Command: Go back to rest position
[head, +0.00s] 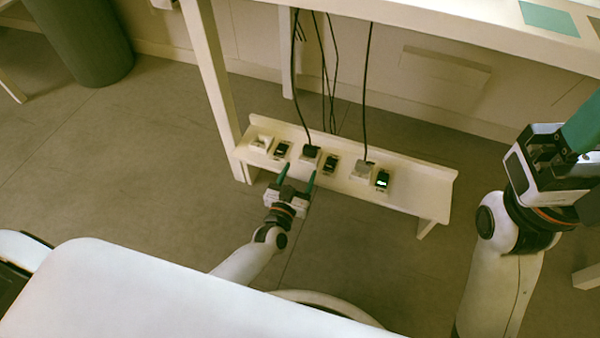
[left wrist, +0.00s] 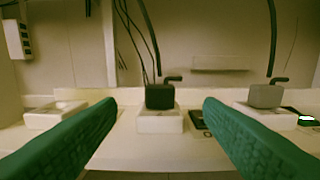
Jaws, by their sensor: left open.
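My left gripper (head: 298,172) is open at the front of the low white shelf (head: 413,198), its two green fingers apart. In the left wrist view the fingers (left wrist: 160,112) frame a black plug (left wrist: 160,96) on a white base (left wrist: 160,121), with nothing held between them. The plug also shows in the head view (head: 311,151). My right gripper (head: 588,125) is at the right edge of the head view. Its green fingers are partly cut off, so its opening does not show.
A grey plug (head: 363,169) on a base, an empty-looking white base (head: 261,142) and several small dark devices, one with a lit screen (head: 382,180), stand on the shelf. Black cables hang above. A white table (head: 450,32) is overhead. Floor in front is clear.

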